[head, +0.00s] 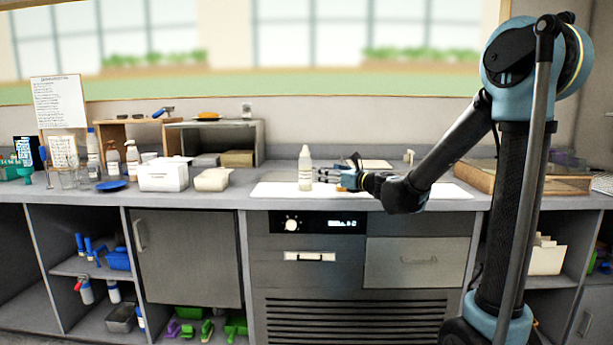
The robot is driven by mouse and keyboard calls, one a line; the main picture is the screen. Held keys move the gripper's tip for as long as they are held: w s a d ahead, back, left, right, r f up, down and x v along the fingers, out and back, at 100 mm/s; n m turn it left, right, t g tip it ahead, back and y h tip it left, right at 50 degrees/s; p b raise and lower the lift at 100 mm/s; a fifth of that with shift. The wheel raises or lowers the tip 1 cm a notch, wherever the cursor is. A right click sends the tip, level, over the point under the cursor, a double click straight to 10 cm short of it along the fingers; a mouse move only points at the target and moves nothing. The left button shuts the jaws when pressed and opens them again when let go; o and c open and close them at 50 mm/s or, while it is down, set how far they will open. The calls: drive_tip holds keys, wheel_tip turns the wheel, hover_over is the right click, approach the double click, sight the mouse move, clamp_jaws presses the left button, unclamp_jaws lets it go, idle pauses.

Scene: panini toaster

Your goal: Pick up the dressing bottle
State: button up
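A white, translucent dressing bottle (305,169) with a narrow top stands upright on the white board on the counter, near its left end. My gripper (323,174) reaches in from the right, low over the board, with its fingers pointing left at the bottle. The fingers look spread, one above the other in the picture, with nothing visible between them. The fingertips are just right of the bottle; I cannot tell whether they touch it. The bottle is almost fully in view.
The white board (445,191) lies under the bottle and gripper. White containers (163,176) and a blue plate (111,185) stand to the left. A shelf box (262,142) is behind left. A wooden tray (478,178) is at right. A small orange item (345,189) lies by the gripper.

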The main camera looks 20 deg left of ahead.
sight(310, 167)
drive_tip(key=x, duration=0.8)
drive_tip(key=shift+s+x, duration=0.2)
drive_tip(key=shift+x, duration=2.4)
drive_tip(key=shift+a+r, duration=0.1)
drive_tip(key=shift+r, duration=0.1)
drive_tip(key=c, duration=1.4)
